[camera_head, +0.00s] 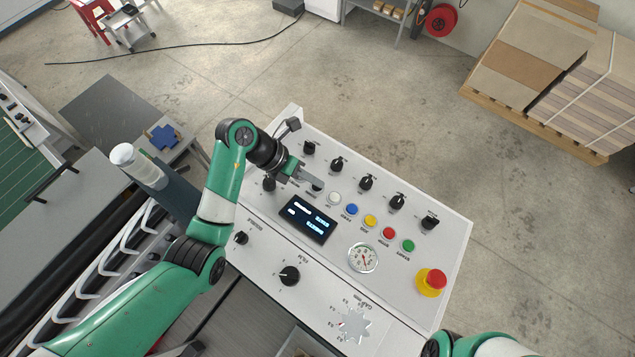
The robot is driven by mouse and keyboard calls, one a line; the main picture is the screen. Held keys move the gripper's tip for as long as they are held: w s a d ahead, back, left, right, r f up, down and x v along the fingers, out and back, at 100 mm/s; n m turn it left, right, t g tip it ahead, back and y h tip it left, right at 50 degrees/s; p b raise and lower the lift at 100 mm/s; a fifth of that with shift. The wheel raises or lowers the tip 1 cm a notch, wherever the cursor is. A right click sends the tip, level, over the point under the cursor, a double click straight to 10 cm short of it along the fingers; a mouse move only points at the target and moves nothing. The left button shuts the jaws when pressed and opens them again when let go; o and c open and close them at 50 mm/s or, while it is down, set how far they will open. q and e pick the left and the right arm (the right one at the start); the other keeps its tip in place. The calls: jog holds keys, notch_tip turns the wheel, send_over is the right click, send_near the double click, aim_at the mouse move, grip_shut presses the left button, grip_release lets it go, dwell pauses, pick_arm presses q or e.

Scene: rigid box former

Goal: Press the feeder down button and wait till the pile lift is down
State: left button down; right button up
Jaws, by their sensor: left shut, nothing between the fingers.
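The sloped white control panel (455,255) fills the middle of the view. It has a row of push buttons: white (334,198), blue (351,209), yellow (370,221), red (389,232) and green (408,245). Their labels are too small to tell which is feeder down. My left gripper (319,186) is shut and empty, its tips over the panel just up-left of the white button. Whether it touches the panel I cannot tell. The gripper hides part of the panel there. My right arm shows at the bottom right; its gripper is out of view. I cannot make out the pile lift.
Several black knobs, one of them (367,181), line the panel's back. A lit display (308,219), a round gauge (363,257) and a red emergency stop (431,281) sit nearer. A pallet of board stacks (545,60) stands at the upper right on open floor.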

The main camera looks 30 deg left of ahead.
pick_arm(q)
jog(key=shift+r, duration=0.1)
jog(key=shift+w+r+p, duration=0.1)
jog(key=shift+r+p, duration=0.4)
jog(key=shift+r, duration=0.3)
jog(key=shift+w+d+r, duration=0.1)
jog(key=shift+w+r, duration=0.1)
jog(key=shift+r, duration=0.6)
jog(key=shift+w+a+r, duration=0.1)
jog(key=shift+w+r, duration=0.05)
jog(key=shift+r, duration=0.6)
jog(key=shift+w+d+r, duration=0.1)
jog(key=shift+w+r, duration=0.1)
jog(key=shift+r, duration=0.6)
